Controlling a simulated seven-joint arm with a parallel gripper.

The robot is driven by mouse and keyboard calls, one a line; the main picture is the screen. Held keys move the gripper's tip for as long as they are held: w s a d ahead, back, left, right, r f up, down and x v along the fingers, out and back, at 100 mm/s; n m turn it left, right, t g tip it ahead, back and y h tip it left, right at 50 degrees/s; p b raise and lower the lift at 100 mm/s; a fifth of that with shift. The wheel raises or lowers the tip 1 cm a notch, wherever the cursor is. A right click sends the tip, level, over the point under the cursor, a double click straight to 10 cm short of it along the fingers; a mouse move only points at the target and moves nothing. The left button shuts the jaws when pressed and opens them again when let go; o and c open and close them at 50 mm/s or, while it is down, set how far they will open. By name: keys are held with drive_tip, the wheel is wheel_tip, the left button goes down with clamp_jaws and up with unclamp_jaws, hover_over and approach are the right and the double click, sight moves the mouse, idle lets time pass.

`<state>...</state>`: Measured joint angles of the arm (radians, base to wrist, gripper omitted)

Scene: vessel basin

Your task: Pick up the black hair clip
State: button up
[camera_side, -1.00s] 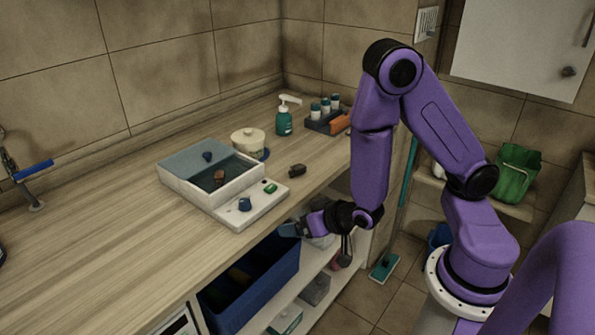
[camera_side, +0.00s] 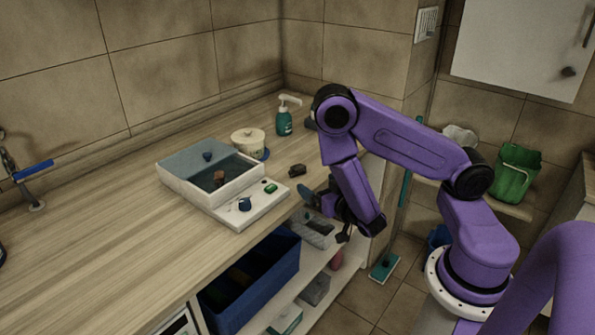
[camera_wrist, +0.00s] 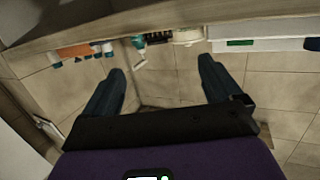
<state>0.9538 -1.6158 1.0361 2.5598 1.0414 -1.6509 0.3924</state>
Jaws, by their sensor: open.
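The black hair clip (camera_side: 297,170) lies on the wooden counter near its front edge, to the right of the white basin unit. In the wrist view the clip (camera_wrist: 157,38) is small and dark with toothed edges, at the top between the fingertips and beyond them. My gripper (camera_side: 308,192) is just off the counter's front edge, apart from the clip. In the wrist view my gripper (camera_wrist: 162,68) shows two dark fingers spread wide, with nothing between them.
The white basin unit (camera_side: 262,205) holds small items, including a green piece (camera_side: 270,188). Behind the clip stand a lidded cream pot (camera_side: 248,138) and a teal pump bottle (camera_side: 284,122). A blue crate (camera_side: 262,285) sits below the counter.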

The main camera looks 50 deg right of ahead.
sight(294, 166)
drive_tip(key=shift+x, duration=7.45)
drive_tip(key=shift+s+d, duration=0.1)
drive_tip(key=c, duration=1.1)
